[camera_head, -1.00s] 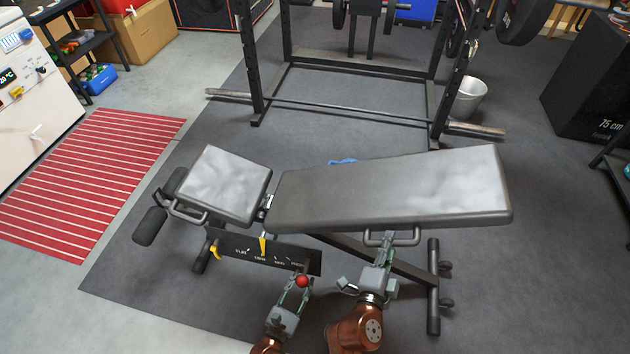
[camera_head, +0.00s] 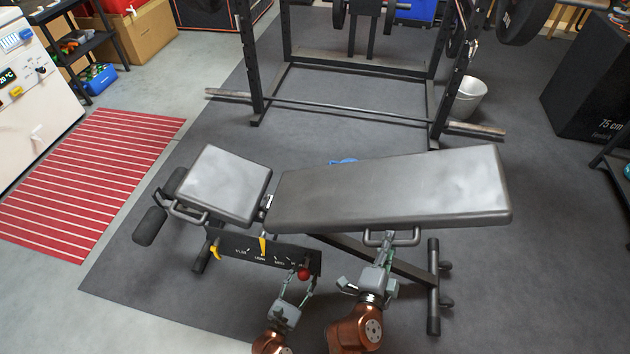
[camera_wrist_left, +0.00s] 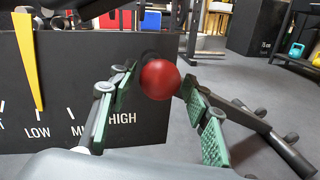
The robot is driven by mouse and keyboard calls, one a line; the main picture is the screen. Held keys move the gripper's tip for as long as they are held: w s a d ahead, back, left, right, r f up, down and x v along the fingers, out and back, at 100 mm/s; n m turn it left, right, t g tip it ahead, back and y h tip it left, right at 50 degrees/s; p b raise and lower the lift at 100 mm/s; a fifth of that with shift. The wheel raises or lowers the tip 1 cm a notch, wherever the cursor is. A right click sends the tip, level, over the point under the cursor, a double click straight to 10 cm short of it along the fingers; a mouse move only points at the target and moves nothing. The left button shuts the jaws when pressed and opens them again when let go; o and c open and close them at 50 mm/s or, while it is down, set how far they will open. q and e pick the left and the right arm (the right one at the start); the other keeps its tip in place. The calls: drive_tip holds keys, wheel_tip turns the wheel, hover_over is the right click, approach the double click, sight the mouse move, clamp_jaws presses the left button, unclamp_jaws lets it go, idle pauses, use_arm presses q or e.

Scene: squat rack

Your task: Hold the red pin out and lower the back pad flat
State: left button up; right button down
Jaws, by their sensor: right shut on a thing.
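The bench's long grey back pad (camera_head: 390,190) extends to the right of the shorter seat pad (camera_head: 228,185). The red pin's round knob (camera_head: 304,273) is at the right end of the black scale plate (camera_head: 285,257). My left gripper (camera_head: 298,282) is open, with its fingers on either side of the knob. In the left wrist view the knob (camera_wrist_left: 160,79) sits between the spread green-padded fingers, with a gap on the left. The yellow pointer (camera_wrist_left: 29,62) is at the LOW mark. My right gripper (camera_head: 386,242) is shut on the handle (camera_head: 405,237) under the back pad.
A barbell (camera_head: 350,113) lies across the rack base behind the bench. A metal bucket (camera_head: 469,98) and a black box (camera_head: 595,85) stand at the right. A red striped mat (camera_head: 90,180) lies at the left. The floor in front of the bench is mostly clear.

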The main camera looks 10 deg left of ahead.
use_arm(q)
drive_tip(key=shift+o, duration=0.3)
use_arm(e)
drive_tip(key=shift+r, duration=0.1)
use_arm(q)
drive_tip(key=s+a, duration=0.1)
drive_tip(key=s, duration=0.6)
drive_tip(key=shift+a, duration=0.25)
drive_tip(key=shift+r, duration=0.1)
idle(0.4)
use_arm(e)
drive_tip(key=c, duration=1.8)
unclamp_jaws()
drive_tip(key=shift+c, duration=0.2)
